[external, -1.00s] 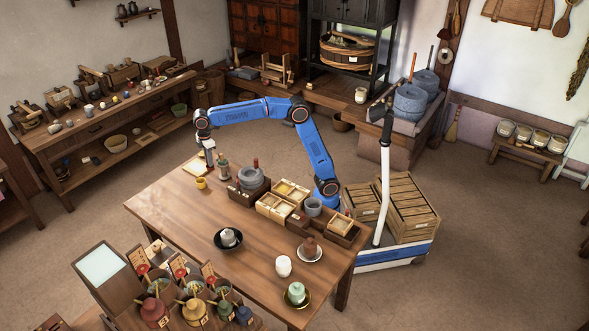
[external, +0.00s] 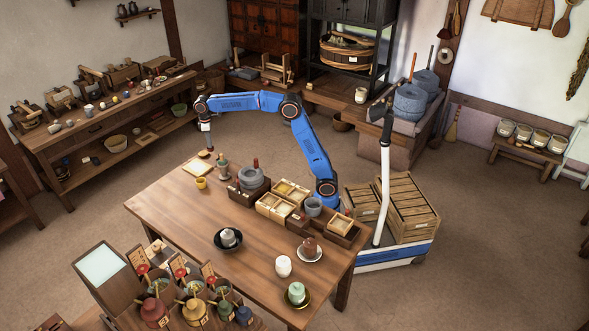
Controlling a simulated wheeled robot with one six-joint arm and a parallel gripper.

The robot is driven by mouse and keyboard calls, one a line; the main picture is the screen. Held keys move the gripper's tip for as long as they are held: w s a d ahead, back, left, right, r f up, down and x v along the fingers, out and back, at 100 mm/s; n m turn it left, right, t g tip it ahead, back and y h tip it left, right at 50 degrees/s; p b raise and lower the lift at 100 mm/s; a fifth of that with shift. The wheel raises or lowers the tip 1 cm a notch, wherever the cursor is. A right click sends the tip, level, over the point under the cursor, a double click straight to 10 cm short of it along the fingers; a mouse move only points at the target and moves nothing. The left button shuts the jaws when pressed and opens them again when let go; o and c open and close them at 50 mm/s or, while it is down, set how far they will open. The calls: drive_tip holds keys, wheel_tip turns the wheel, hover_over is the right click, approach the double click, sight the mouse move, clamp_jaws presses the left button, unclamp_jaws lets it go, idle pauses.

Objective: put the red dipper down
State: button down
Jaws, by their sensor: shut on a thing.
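My gripper (external: 206,126) points down above the far left corner of the wooden table (external: 178,212). It is shut on a thin, small thing with a reddish lower end, which I take to be the red dipper (external: 210,149). The dipper hangs below the jaws, roughly upright and seemingly above the table top. The fingers are too small to see in detail. A small grey-green pot (external: 222,165) stands just right of and below the dipper in the picture.
A yellow cup (external: 200,183) stands near the tray. A stone mortar (external: 251,177) and light wooden boxes (external: 272,206) line the table's far side. A dark bowl (external: 228,240) and a white cup (external: 283,266) stand nearer. The table's left front is clear.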

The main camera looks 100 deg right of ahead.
sight(211, 151)
drive_tip(key=shift+f, duration=3.4)
drive_tip(key=shift+f, duration=0.15)
drive_tip(key=c, duration=1.7)
unclamp_jaws()
